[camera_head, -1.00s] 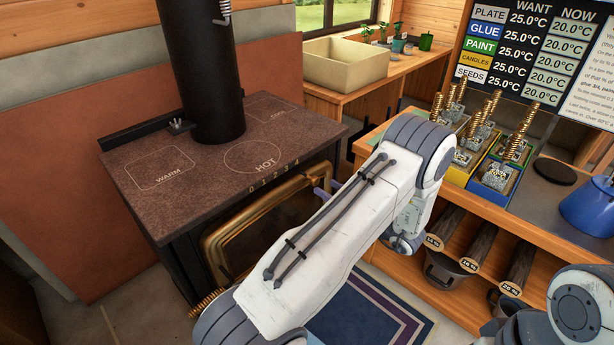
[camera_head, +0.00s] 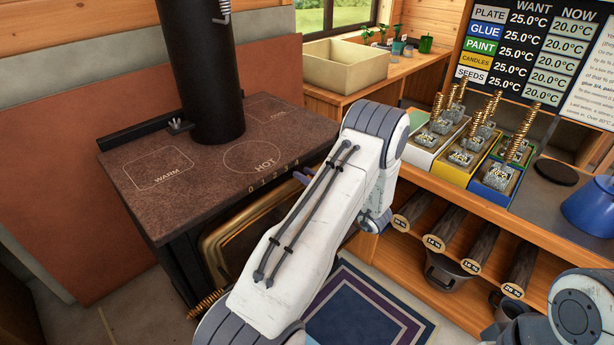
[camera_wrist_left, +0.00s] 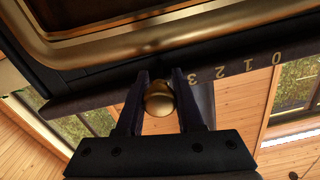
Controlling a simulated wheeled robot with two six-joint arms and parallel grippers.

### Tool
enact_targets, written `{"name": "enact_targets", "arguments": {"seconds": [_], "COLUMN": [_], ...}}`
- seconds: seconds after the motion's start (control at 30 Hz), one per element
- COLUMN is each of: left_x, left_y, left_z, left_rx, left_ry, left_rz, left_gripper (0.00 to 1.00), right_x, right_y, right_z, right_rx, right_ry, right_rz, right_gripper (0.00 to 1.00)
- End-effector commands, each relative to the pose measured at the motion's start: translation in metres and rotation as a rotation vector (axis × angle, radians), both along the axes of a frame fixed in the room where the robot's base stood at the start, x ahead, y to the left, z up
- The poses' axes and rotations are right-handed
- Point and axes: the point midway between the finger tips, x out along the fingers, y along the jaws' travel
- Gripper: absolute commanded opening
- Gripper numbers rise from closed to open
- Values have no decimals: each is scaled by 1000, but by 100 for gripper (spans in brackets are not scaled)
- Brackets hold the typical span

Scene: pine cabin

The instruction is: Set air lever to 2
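The brass air lever knob (camera_wrist_left: 159,99) shows in the left wrist view, between the two fingers of my left gripper (camera_wrist_left: 163,92). The fingers stand close on either side; I cannot tell whether they press on it. The engraved scale (camera_wrist_left: 235,68) appears upside down there, with 0, 1, 2 and 3 readable; the knob is beyond the 3, on the side away from 0. In the head view the scale (camera_head: 272,176) runs 0 to 4 along the stove top's front edge. My left gripper's lavender fingers (camera_head: 302,177) are partly hidden behind my arm, which hides the knob.
The dark stove (camera_head: 200,190) has a black flue pipe (camera_head: 203,75) and a brass-framed door (camera_head: 222,240) below the scale. A wooden bench (camera_head: 440,182) with weight boxes stands at right. A blue rug (camera_head: 365,310) lies on the floor.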

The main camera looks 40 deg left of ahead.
Motion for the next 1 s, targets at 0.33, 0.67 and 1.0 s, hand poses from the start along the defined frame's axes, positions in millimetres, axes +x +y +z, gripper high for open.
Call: {"name": "enact_targets", "arguments": {"seconds": [0.33, 0.67, 1.0], "left_x": [0, 1, 1], "left_y": [-1, -1, -1], "left_z": [0, 0, 0], "left_rx": [0, 0, -1], "left_ry": [0, 0, 0], "left_rz": [-2, -2, -3], "left_gripper": [0, 0, 0], "right_x": [0, 0, 0], "right_y": [0, 0, 0], "right_z": [0, 0, 0], "right_rx": [0, 0, 0], "right_ry": [0, 0, 0], "right_rz": [0, 0, 0], "right_gripper": [67, 67, 67]}}
